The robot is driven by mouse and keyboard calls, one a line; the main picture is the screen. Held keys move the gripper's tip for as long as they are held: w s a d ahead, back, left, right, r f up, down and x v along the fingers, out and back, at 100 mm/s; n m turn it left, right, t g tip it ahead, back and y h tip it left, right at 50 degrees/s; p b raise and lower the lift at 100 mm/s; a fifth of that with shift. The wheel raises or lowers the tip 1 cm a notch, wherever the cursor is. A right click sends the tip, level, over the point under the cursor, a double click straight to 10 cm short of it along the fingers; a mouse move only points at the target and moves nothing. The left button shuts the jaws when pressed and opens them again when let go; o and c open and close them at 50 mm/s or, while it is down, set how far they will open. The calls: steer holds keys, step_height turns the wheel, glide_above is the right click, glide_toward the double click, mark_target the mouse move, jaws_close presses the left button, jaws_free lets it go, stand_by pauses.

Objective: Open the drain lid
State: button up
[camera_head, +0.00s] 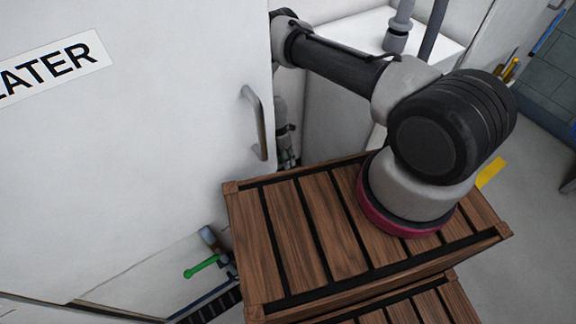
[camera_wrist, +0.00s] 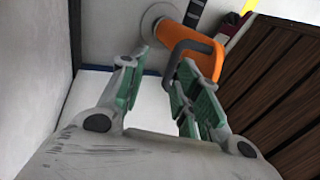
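No part is clearly recognisable as a drain lid. In the wrist view, an orange cylinder (camera_wrist: 206,62) with a grey loop handle (camera_wrist: 199,44) sits beyond my fingertips, and a pale round fitting (camera_wrist: 158,17) is at its upper left end. I cannot tell whether this is the drain lid. My gripper (camera_wrist: 158,72) is open, with green pads on both fingers and nothing held. The right fingertip overlaps the lower left end of the loop; I cannot tell if they touch. My gripper is hidden in the head view.
A brown slatted wooden step (camera_head: 301,225) stands beneath my arm in the head view. A white cabinet door (camera_head: 130,150) with a grey handle (camera_head: 257,122) fills the left. A green lever (camera_head: 201,267) is low down by the step. Open floor (camera_head: 540,230) lies at right.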

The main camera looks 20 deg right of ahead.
step_height(320, 180, up, 6)
steer(key=shift+s+d+r, duration=0.2)
steer(key=shift+s+d, duration=0.05)
steer(key=shift+s, duration=0.2)
